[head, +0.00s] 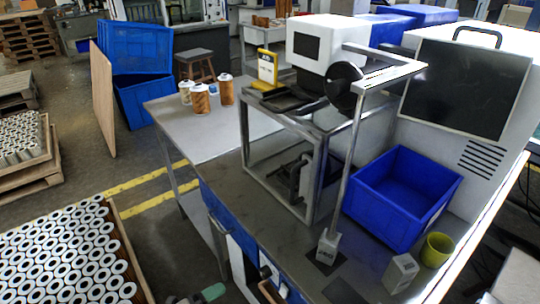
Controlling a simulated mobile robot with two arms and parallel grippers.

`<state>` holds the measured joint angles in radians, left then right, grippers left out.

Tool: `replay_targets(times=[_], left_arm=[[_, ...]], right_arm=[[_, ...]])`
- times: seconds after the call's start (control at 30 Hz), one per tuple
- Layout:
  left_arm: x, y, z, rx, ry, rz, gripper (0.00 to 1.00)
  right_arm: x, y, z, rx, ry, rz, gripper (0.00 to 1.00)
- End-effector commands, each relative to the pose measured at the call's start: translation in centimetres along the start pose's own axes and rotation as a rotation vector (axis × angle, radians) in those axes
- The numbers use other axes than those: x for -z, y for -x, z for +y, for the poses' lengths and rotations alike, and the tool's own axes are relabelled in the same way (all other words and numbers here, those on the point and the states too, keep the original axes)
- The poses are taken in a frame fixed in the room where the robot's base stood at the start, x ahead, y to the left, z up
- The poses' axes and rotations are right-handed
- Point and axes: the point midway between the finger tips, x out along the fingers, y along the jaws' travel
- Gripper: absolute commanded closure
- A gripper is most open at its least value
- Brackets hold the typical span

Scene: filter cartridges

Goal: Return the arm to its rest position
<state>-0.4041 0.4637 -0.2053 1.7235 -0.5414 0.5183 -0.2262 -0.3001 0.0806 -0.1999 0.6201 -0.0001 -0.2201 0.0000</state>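Neither of my grippers can be made out in the head view. Small dark and pale parts (207,294) show at the bottom edge, cut off by the frame, and I cannot tell what they are. Several filter cartridges with brown sides and pale tops, such as this one (200,99), stand upright on the grey table (168,120) at the back. A blue bin (400,195) stands on the bench at the right, and it looks empty.
A metal frame (316,175) carries a white machine (325,45) on the bench. A green cup (436,250) and a grey block (400,272) stand near the bench's right front. Pallets of white ring-ended cylinders (70,255) lie at the left. Floor is free between pallets and bench.

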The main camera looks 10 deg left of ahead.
Motion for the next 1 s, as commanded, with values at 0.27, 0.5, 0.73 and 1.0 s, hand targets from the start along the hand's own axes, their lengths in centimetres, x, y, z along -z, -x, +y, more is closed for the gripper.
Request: replay_targets(times=[0.27, 0.5, 0.73, 1.0], left_arm=[[-6.0, 2.1, 5.7, -0.053, 0.216, -0.284, 0.41], [-11.7, 10.8, 20.3, -0.185, 0.661, -0.854, 0.41], [-8.2, 20.3, 32.4, -0.339, 0.997, -1.316, 0.41], [-3.9, 25.2, 37.4, -0.43, 1.144, -1.545, 0.41]], right_arm=[[0.1, 0.9, 0.0, 0.0, 0.0, 0.0, 0.28], [0.2, 2.3, 0.1, 0.0, 0.0, 0.0, 0.28], [0.3, 3.3, 0.1, 0.0, 0.0, 0.0, 0.28], [0.3, 3.6, 0.1, 0.0, 0.0, 0.0, 0.28]])
